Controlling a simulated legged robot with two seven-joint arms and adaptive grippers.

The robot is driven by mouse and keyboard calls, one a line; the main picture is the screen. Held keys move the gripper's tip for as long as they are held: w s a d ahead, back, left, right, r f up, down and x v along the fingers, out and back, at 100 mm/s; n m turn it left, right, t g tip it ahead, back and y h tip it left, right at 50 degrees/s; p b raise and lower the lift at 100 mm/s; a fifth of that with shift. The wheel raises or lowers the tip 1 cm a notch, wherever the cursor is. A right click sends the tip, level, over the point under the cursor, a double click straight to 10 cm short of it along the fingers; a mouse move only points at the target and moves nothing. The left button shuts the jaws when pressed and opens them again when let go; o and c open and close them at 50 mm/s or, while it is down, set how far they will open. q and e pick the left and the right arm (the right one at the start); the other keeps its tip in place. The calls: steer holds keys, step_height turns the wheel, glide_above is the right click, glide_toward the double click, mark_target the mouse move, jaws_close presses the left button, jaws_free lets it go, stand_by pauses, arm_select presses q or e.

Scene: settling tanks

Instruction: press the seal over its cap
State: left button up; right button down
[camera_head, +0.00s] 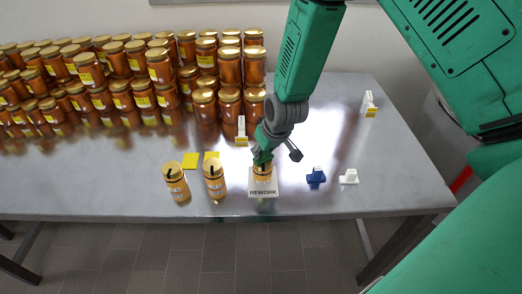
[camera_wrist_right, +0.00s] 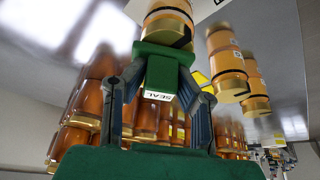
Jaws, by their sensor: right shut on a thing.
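My right gripper (camera_head: 263,152) points down over an amber jar (camera_head: 262,179) on the white REWORK plate (camera_head: 263,192). In the wrist view my right gripper (camera_wrist_right: 160,88) is shut on the green seal (camera_wrist_right: 161,70), whose white label reads SEAL. The seal's wide far end is at the gold cap (camera_wrist_right: 167,38) of that jar; I cannot tell whether it presses or only sits close. In the head view the gripper hides most of the cap. My left gripper is not in view.
Two gold-capped jars (camera_head: 177,186) (camera_head: 214,181) with black marks stand left of the plate. A blue stamp (camera_head: 316,178) and a white stamp (camera_head: 349,177) stand right of it. Yellow pads (camera_head: 190,160) lie behind. Stacked jars (camera_head: 120,90) fill the back left.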

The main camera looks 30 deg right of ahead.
steer(key=shift+d, duration=0.15)
steer(key=shift+a+f, duration=0.1)
steer(key=shift+a, duration=0.45)
steer(key=shift+d, duration=0.35)
steer(key=shift+a+r+p, duration=0.15)
steer(key=shift+r+p, duration=0.75)
steer(key=shift+r, duration=0.15)
steer(key=shift+r+p, duration=0.75)
steer(key=shift+r, duration=0.15)
steer(key=shift+r+p, duration=0.3)
steer(key=shift+r, duration=0.7)
